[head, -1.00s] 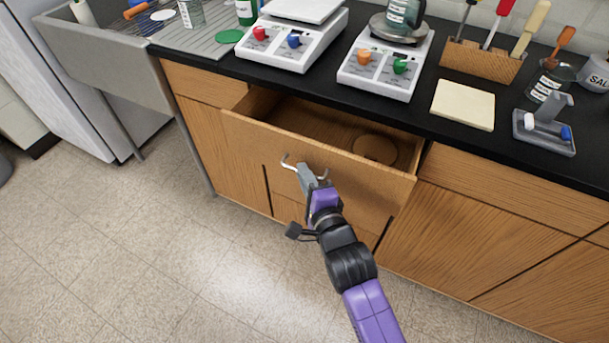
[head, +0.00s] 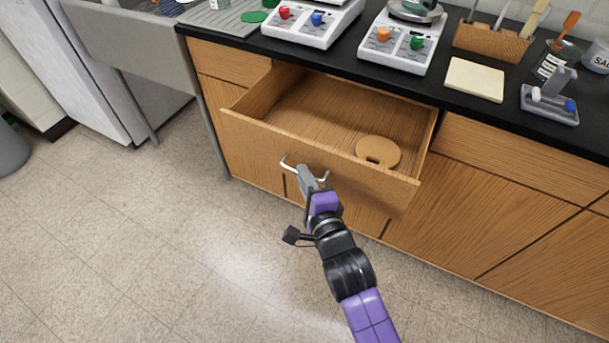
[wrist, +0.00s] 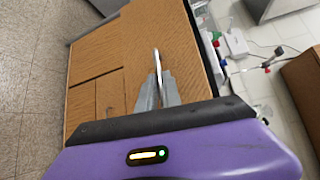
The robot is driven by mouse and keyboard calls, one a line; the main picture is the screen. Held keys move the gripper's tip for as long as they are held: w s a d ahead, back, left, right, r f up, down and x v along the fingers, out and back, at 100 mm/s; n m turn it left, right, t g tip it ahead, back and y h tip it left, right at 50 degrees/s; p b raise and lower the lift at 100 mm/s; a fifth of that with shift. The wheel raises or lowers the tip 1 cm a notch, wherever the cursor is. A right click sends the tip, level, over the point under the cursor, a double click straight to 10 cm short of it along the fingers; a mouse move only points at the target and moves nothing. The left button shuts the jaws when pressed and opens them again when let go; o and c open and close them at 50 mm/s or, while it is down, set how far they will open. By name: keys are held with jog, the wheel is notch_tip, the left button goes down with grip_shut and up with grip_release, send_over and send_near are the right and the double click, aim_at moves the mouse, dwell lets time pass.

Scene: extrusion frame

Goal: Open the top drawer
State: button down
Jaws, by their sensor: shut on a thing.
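The top drawer (head: 250,136) is wooden and stands well out from the cabinet in the head view, its inside open to sight. A round wooden disc (head: 378,150) with a small dark notch lies in it, toward the right. The drawer's silver bar handle (head: 290,169) is on the middle of its front. My gripper (head: 309,181) is shut on the handle, with the purple wrist in front of the drawer. In the wrist view the grey fingers (wrist: 157,90) close around the thin handle (wrist: 157,62), and the drawer front (wrist: 110,55) lies beyond them.
The black counter (head: 335,61) above holds two white devices with coloured knobs, a wooden tool block (head: 493,42), a cream pad (head: 474,80) and a small grey stand (head: 549,104). A sink (head: 130,35) is at the left. The floor in front is clear.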

jog(key=c, duration=1.5)
grip_release()
jog(key=shift+v, duration=3.9)
jog(key=shift+d, duration=0.1)
